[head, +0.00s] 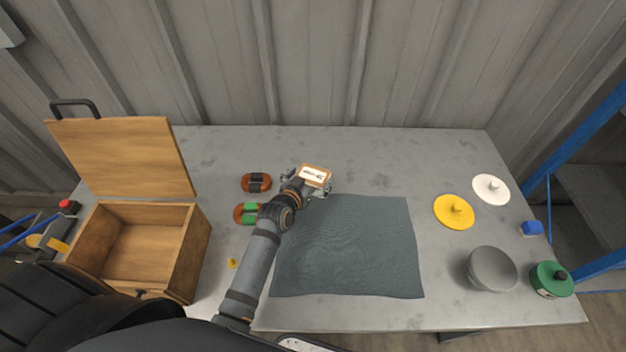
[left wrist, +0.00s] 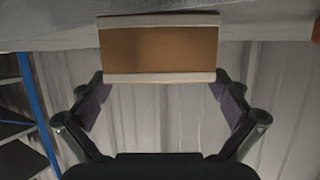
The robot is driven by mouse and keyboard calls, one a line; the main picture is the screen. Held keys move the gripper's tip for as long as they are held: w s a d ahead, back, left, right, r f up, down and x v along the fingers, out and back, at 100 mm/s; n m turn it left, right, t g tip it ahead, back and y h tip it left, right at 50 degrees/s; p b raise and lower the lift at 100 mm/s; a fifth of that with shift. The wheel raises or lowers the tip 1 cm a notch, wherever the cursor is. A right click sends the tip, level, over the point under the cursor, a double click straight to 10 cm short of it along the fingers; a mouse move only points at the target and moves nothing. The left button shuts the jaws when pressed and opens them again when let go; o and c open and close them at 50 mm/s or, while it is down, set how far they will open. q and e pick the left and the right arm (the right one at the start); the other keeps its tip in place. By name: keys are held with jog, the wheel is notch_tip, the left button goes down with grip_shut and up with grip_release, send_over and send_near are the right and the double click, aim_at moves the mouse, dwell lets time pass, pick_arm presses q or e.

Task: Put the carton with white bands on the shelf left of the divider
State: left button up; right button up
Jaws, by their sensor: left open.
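In the left wrist view the carton (left wrist: 160,50) shows a brown face with a white band along two opposite edges. My left gripper (head: 307,187) is open at the carton, partly covering it in the head view. In the left wrist view its fingertips (left wrist: 160,82) are apart, one near each side of the carton; I cannot tell whether they touch it. My right gripper is not in view. I cannot make out a divider.
An open wooden box (head: 190,255) stands left. A dark cloth (head: 350,250) covers the middle. Yellow (head: 454,212) and white discs (head: 491,189), a grey bowl (head: 492,269) and a green canister (head: 552,280) stand right.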

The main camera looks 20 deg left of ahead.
pick_arm(q)
jog(key=c, duration=1.1)
jog(key=shift+o, duration=0.2)
jog(key=shift+r, duration=0.1)
